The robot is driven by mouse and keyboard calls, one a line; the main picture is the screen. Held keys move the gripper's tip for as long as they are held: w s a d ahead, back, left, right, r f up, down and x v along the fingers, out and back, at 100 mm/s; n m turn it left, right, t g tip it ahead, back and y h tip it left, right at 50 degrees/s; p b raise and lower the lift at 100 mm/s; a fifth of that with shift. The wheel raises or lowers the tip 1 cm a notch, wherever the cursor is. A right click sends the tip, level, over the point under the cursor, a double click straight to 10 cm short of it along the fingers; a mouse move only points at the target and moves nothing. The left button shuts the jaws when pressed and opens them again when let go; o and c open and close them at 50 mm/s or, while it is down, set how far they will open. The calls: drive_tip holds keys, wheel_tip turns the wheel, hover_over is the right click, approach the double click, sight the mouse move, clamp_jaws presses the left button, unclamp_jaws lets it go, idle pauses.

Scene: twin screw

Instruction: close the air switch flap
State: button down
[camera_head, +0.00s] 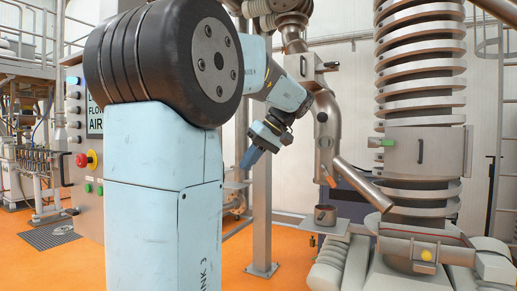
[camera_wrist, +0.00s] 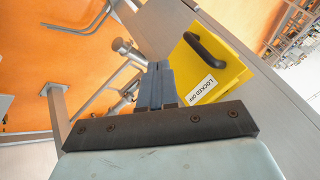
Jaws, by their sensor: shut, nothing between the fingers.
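A yellow flap (camera_wrist: 222,66) with a black handle (camera_wrist: 205,48) and a white "LOCKED OFF" label shows in the wrist view, next to a grey metal surface (camera_wrist: 270,118). Whether it stands open or lies flat is hard to tell. My gripper (camera_wrist: 160,72) is shut and empty; its blue-grey fingers overlap the flap's left edge in the picture, and contact cannot be judged. In the head view my gripper (camera_head: 246,160) points down and left behind my arm. The flap is not seen there. A panel with "FLOW" and "AIR" lettering (camera_head: 95,118) is partly hidden by my arm.
A control box with a red emergency button (camera_head: 82,160) stands left of my arm. A grey post (camera_head: 262,210) rises near my gripper. A metal pipe (camera_head: 362,185), a small cup (camera_head: 325,215) and a ribbed column (camera_head: 420,90) stand to the right. Orange floor shows between.

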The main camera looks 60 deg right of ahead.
drive_tip(key=shift+w+a+f, duration=0.15)
drive_tip(key=shift+w+a, duration=0.5)
drive_tip(key=shift+a, duration=0.25)
drive_tip(key=shift+w+a+f, duration=0.15)
drive_tip(key=shift+w+a, duration=0.5)
drive_tip(key=shift+a, duration=0.2)
